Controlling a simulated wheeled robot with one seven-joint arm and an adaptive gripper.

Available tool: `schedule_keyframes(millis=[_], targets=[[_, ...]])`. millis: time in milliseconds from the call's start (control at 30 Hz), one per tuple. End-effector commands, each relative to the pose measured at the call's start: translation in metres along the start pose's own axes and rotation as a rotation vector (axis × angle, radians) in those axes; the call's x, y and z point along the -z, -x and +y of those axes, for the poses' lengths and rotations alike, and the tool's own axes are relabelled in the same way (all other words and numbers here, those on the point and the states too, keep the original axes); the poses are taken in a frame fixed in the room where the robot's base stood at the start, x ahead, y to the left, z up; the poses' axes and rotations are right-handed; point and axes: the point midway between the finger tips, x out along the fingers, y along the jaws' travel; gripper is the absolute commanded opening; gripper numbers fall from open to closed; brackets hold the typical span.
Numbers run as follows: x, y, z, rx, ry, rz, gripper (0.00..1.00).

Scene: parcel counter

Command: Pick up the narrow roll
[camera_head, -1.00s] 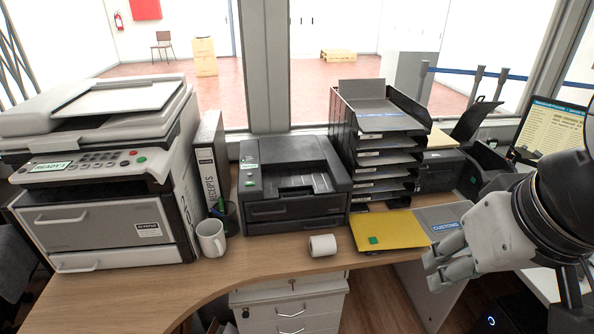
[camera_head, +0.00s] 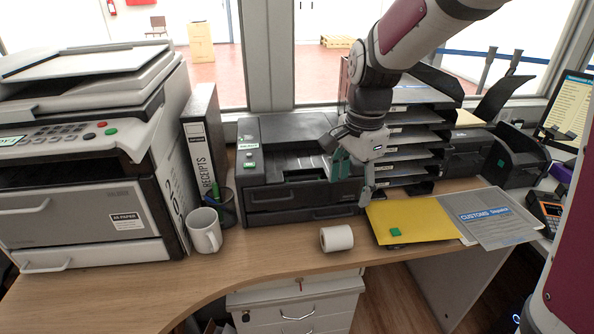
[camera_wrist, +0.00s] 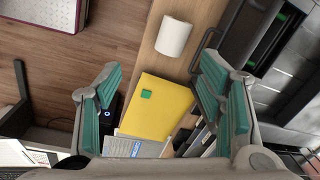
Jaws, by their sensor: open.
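The narrow roll (camera_head: 337,238) is a small white paper roll lying on its side on the wooden counter, near its front edge, left of a yellow envelope. It also shows in the wrist view (camera_wrist: 173,37), at the top, beyond my fingertips. My gripper (camera_head: 352,176) is open and empty. It hangs above the counter in front of the black printer, higher than the roll and slightly to its right. In the wrist view my two green-padded fingers (camera_wrist: 158,80) are spread wide, with the yellow envelope below between them. Nothing hides the roll.
The yellow envelope (camera_head: 408,221) with a small green block (camera_head: 395,232) lies right of the roll. A black printer (camera_head: 290,213) stands behind it, and a white mug (camera_head: 205,231) and pen cup stand left. A black tray stack (camera_head: 418,153) rises behind my gripper. Counter left of the roll is bare.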

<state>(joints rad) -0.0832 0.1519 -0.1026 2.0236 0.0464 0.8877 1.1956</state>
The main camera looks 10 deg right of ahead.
Motion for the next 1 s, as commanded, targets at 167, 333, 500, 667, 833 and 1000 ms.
schedule_keyframes(millis=[167, 333, 500, 667, 833, 1000], targets=[[0.013, -0.062, -0.033, -0.059, -0.205, 0.000, 0.62], [0.017, -0.086, -0.043, -0.081, -0.295, 0.004, 0.62], [0.017, -0.109, -0.043, -0.086, -0.310, 0.005, 0.62], [0.017, -0.140, -0.039, -0.087, -0.309, 0.004, 0.62], [0.017, -0.164, -0.037, -0.086, -0.308, 0.004, 0.62], [0.017, -0.173, -0.037, -0.083, -0.307, 0.005, 0.62]])
